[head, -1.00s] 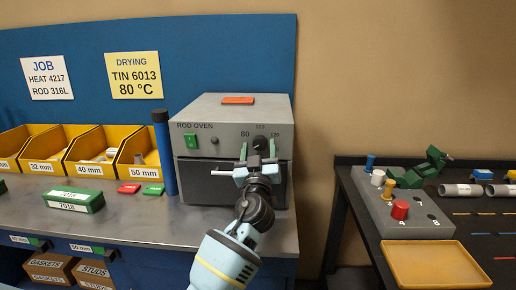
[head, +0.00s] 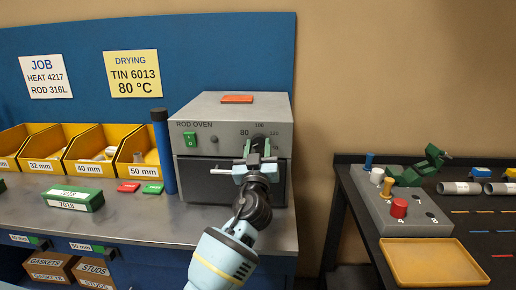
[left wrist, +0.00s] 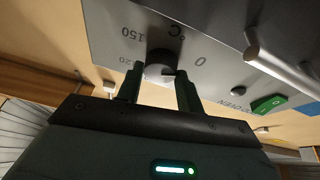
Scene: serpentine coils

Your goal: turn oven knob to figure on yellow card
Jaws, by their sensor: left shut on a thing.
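The yellow card (head: 134,75) on the blue back panel reads "DRYING TIN 6013 80 °C". The grey rod oven (head: 212,108) stands on the bench, with its dark round knob (head: 258,140) on the front panel. An "80" mark shows at the knob's upper left. My left gripper (head: 257,149) is in front of the oven, its fingers shut on the knob. In the left wrist view the knob (left wrist: 160,66) sits between the two dark fingertips, with upside-down dial figures around it. The knob's pointer setting is unclear. My right gripper is not in view.
A green switch (head: 190,139) is left of the knob. A blue tube (head: 163,150) stands beside the oven. Yellow bins (head: 88,168) and a green block (head: 73,200) are to the left. A second table with a yellow tray (head: 432,285) is at right, across a gap.

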